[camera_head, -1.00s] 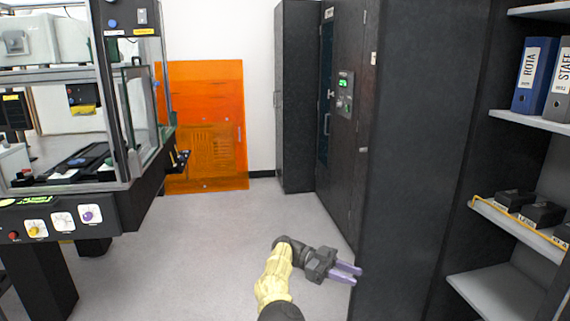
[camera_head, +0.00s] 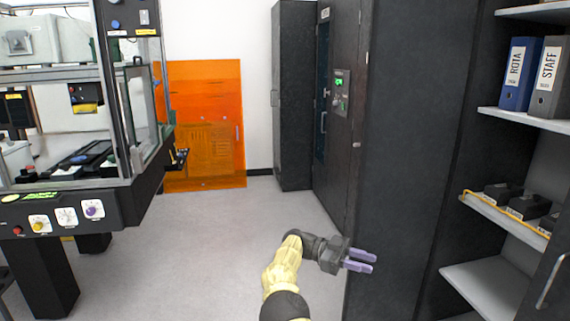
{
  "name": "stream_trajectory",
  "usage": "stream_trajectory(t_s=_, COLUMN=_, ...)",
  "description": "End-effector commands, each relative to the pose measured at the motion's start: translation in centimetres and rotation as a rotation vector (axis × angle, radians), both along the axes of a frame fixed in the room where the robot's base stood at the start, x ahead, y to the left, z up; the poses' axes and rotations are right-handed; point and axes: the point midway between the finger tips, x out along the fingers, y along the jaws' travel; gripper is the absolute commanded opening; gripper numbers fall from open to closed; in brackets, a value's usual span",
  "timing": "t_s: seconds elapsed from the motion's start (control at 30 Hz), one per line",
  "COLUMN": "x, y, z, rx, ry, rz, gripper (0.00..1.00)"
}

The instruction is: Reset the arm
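My gripper (camera_head: 366,262) is at the lower middle of the head view, at the end of my arm with its yellow sleeve. Its two purple fingers point right and stand apart with a gap between them. Nothing shows between the fingers. The gripper appears in front of the lower part of the dark cabinet side (camera_head: 405,150); I cannot tell how far it is from it.
A glass-walled machine (camera_head: 65,210) with knobs stands at the left. An orange panel (camera_head: 205,110) is by the back wall. Shelves with a blue binder (camera_head: 518,75) and dark boxes on a tray (camera_head: 485,206) are at the right. Grey floor (camera_head: 200,240) is clear between.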

Motion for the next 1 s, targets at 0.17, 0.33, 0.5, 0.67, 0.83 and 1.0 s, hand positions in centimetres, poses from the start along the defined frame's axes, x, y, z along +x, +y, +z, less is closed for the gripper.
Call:
stream_trajectory(t_s=0.17, x=0.4, y=-3.3, z=2.6, rx=-0.048, ry=-0.021, rz=0.048, gripper=0.3)
stream_trajectory(t_s=0.33, x=0.9, y=-8.3, z=5.8, rx=-0.105, ry=-0.03, rz=0.134, gripper=0.3)
stream_trajectory(t_s=0.5, x=1.7, y=-14.4, z=9.0, rx=-0.134, ry=-0.018, rz=0.309, gripper=0.3)
stream_trajectory(t_s=0.67, x=3.0, y=-18.0, z=10.1, rx=-0.093, ry=0.005, rz=0.533, gripper=0.3)
stream_trajectory(t_s=0.83, x=4.5, y=-19.1, z=9.3, rx=0.026, ry=0.031, rz=0.802, gripper=0.3)
stream_trajectory(t_s=1.0, x=4.9, y=-17.2, z=6.9, rx=0.211, ry=0.058, rz=1.075, gripper=0.3)
